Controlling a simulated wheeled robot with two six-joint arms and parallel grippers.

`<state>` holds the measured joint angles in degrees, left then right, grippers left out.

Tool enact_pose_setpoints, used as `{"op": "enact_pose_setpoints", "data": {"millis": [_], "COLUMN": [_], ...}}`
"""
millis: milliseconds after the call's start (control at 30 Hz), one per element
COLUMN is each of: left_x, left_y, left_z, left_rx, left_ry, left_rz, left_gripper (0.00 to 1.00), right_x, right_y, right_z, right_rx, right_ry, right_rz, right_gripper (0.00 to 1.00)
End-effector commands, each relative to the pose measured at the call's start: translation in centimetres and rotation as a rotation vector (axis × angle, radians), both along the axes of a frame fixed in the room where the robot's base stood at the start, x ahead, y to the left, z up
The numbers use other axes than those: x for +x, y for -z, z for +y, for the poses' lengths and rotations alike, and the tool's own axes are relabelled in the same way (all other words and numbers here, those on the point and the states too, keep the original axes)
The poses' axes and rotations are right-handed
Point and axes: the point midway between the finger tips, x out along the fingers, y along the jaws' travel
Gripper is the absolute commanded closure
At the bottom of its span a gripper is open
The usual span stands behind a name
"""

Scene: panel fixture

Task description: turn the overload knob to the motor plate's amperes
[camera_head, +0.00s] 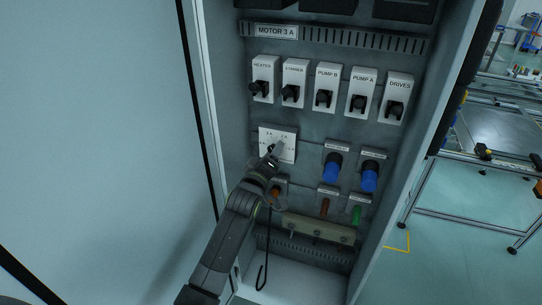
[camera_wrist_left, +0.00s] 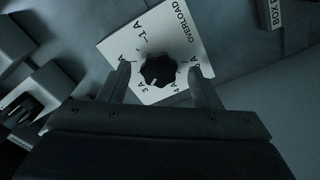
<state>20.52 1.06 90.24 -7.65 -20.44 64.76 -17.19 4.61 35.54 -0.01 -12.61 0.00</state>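The motor plate (camera_head: 277,31) at the top of the cabinet reads "MOTOR 3 A". The white overload plate (camera_head: 290,133) is below the left switches. In the left wrist view the black overload knob (camera_wrist_left: 158,71) sits on this plate (camera_wrist_left: 184,22), with ampere marks around it. The 1 A, 3 A and 4 A marks can be read; the fingers partly cover others. My right gripper is not in view.
A row of white switch blocks (camera_head: 326,88) is above the overload plate. Blue knobs (camera_head: 332,168) are to its right, with orange and green (camera_head: 356,214) parts below. The cabinet's side walls bound the space.

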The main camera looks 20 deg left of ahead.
Motion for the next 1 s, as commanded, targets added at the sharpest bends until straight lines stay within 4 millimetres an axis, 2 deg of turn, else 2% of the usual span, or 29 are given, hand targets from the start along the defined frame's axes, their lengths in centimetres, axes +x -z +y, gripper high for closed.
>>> {"op": "enact_pose_setpoints", "data": {"millis": [233, 367, 667, 1000], "left_x": [-0.2, -1.3, -6.1, -12.4], "left_y": [0.0, 0.1, 0.2, 0.2], "left_z": [0.0, 0.0, 0.2, 0.4], "left_rx": [0.000, -0.001, -0.002, -0.003], "left_ry": [0.000, -0.001, -0.001, -0.001], "left_rz": [-0.001, -0.001, 0.000, 0.000], "left_gripper": [0.43, 0.43, 0.43, 0.43], "right_x": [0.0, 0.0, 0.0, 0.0], "right_y": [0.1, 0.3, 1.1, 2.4], "right_z": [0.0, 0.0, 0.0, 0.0], "right_rx": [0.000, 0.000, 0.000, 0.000], "right_ry": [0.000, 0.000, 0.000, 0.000], "right_rz": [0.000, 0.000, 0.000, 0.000], "right_gripper": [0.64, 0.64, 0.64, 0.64]}}
